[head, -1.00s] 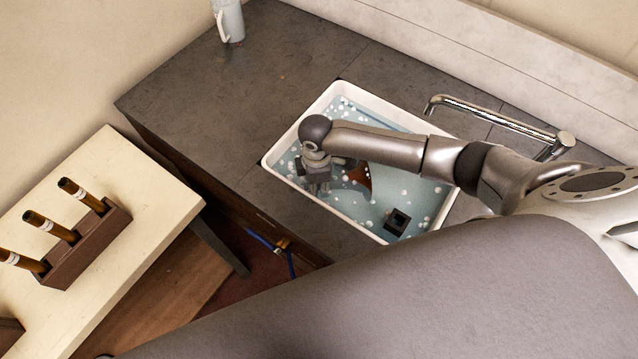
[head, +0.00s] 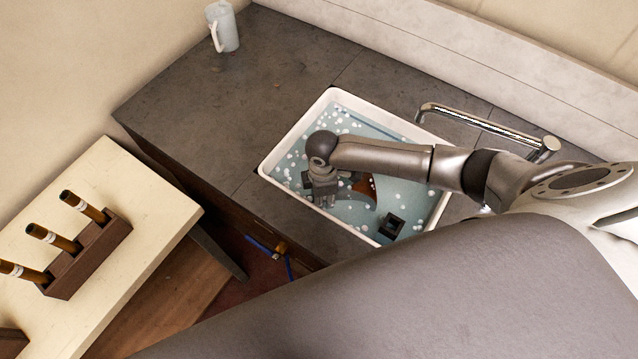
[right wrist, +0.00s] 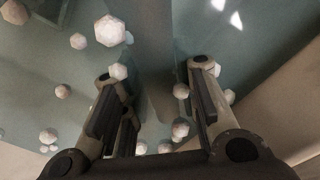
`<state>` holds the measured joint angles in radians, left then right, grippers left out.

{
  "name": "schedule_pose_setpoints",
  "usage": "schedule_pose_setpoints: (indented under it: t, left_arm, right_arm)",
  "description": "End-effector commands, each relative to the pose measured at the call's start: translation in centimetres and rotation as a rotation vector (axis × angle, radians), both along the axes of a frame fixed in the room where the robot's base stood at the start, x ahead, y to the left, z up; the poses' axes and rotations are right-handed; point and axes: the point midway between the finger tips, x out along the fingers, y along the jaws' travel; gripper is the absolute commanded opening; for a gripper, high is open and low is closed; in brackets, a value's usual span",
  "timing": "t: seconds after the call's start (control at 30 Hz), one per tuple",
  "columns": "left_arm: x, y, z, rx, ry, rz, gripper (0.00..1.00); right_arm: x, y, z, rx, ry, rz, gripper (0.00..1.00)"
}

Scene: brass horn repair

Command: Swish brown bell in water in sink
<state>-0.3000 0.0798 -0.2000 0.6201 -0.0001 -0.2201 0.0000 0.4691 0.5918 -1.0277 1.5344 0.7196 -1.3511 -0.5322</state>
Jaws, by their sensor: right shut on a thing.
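The white-rimmed sink (head: 290,128) is set in the dark counter and holds pale blue water with white bubbles. The brown bell (head: 366,188) lies in the water beside my right gripper, partly hidden by my arm. My right gripper (head: 326,198) reaches down into the sink near its front left side and is shut on the bell. In the right wrist view its two fingers (right wrist: 160,85) stand apart among bubbles, with a dim, unclear shape between them. My left gripper is not in view.
A small dark square block (head: 391,227) sits in the sink near its front right. A chrome faucet (head: 485,125) stands behind the sink. A pale mug (head: 222,28) stands at the far left of the counter. A cream table (head: 150,200) carries a wooden rack (head: 88,255) with several brown tubes.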

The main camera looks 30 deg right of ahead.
Motion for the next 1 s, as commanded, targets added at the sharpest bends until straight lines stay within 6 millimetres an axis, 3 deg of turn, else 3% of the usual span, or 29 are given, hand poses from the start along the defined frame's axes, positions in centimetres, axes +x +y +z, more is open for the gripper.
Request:
schedule_pose_setpoints:
  t: [0.43, 1.0]
  left_arm:
    - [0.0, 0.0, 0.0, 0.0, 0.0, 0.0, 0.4]
    - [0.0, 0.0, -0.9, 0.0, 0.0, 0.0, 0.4]
  right_arm:
    - [0.1, 0.1, 0.0, 0.001, -0.001, 0.0, 0.0]
    - [2.1, 1.2, -0.1, 0.002, -0.001, 0.0, 0.0]
